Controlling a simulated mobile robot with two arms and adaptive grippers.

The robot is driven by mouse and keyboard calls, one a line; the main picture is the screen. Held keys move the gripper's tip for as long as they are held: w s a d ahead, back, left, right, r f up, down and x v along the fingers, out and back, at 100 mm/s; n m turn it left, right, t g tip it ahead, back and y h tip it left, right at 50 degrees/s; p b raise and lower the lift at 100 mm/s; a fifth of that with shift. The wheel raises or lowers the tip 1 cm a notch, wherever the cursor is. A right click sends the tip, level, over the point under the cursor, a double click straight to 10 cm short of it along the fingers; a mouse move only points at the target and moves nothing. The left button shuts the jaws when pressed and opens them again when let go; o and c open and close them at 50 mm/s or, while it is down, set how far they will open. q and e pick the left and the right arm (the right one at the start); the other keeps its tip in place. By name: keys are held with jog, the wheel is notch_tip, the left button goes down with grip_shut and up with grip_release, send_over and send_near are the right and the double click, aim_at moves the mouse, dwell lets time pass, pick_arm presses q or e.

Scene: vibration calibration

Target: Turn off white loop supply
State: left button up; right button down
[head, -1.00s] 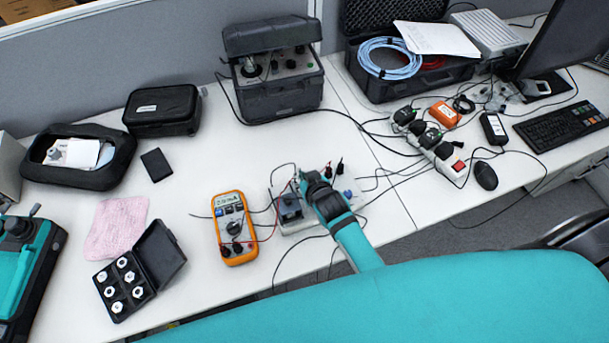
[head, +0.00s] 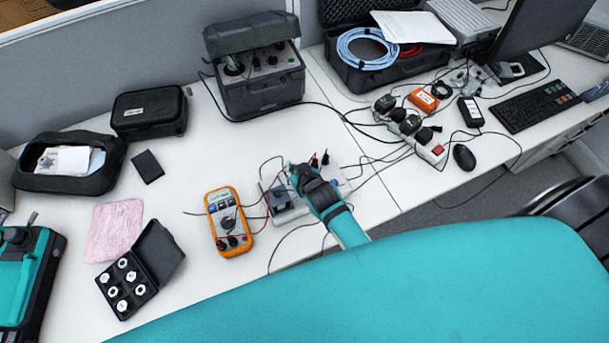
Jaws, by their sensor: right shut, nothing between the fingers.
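The white loop supply seems to be the white box (head: 343,184) on the desk at centre, with a dark block on its left part, small plugs at its back and wires running from it. My right gripper (head: 292,169) is shut and empty, over the middle of this box. It hides part of the top, and I cannot tell whether it touches a switch there. My left gripper is not in view.
An orange multimeter (head: 228,222) stands just left of the box, with leads between them. Cables cross the desk to a power strip (head: 431,151). An open black case (head: 141,270) of metal pieces and a pink cloth (head: 115,231) lie left.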

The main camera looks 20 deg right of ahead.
jog(key=b+v, duration=0.1)
jog(key=v, duration=0.3)
jog(key=shift+w+a+r, duration=0.1)
jog(key=shift+w+r, duration=0.05)
pick_arm(q)
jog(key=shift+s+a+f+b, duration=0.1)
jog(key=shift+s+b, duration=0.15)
jog(key=shift+b, duration=0.15)
pick_arm(e)
jog(key=v, duration=0.7)
jog(key=shift+w+r, duration=0.1)
jog(key=shift+w, duration=0.1)
